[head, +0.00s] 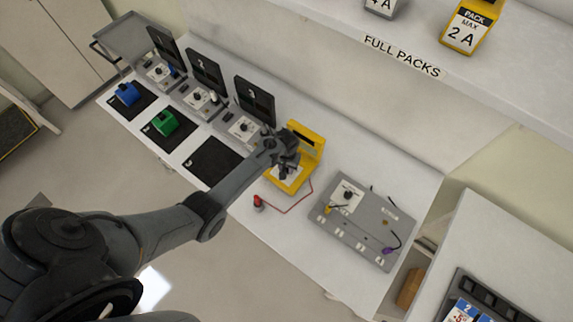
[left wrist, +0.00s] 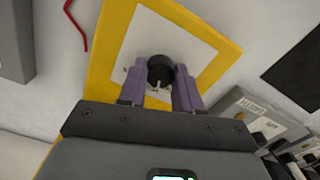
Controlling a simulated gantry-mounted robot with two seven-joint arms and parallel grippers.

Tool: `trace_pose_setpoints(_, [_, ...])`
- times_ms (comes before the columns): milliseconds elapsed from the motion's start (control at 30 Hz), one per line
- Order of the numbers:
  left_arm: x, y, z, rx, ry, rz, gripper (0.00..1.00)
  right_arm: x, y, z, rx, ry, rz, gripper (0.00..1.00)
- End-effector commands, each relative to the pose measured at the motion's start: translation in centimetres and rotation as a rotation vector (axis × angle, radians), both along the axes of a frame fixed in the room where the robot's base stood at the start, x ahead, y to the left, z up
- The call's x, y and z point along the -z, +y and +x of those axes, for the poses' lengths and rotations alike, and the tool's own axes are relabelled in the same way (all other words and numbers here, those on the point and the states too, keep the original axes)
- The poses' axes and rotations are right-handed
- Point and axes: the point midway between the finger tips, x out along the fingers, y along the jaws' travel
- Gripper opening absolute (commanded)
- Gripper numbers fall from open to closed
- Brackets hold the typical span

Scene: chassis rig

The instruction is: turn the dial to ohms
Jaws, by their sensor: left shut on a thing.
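The yellow meter (head: 306,139) stands on the white bench, right of the third dark screen. Its dial, a round black knob (left wrist: 160,68), sits on a white face panel (left wrist: 185,40) in the left wrist view. My left gripper (head: 286,169) reaches down over the meter's face. In the left wrist view its two purple fingers (left wrist: 160,78) are shut on the dial, one on each side. The gripper hides the dial in the head view. I cannot read any ohms mark or the dial's setting. My right gripper is not in view.
A red lead (head: 290,209) runs from the meter to a red-topped probe (head: 258,202) on the bench. A grey panel box (head: 362,222) with a dial and terminals lies to the right. Black mats with blue and green blocks (head: 164,124) lie left.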

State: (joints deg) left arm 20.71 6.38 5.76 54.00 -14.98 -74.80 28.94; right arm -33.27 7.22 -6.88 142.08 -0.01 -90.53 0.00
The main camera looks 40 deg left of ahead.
Motion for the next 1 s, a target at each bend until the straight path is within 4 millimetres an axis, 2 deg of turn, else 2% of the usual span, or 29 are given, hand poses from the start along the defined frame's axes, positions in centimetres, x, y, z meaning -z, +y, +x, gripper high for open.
trace_pose_setpoints(100, [-0.2, 0.1, -0.1, 0.112, 0.003, 0.001, 0.03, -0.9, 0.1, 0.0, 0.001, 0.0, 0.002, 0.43])
trace_pose_setpoints(400, [-0.1, 0.1, 0.0, 0.398, 0.002, 0.001, 0.03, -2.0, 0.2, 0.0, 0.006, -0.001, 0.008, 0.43])
trace_pose_setpoints(1000, [0.0, 0.1, 0.0, 0.92, 0.0, 0.001, 0.03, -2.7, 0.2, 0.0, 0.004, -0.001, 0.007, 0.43])
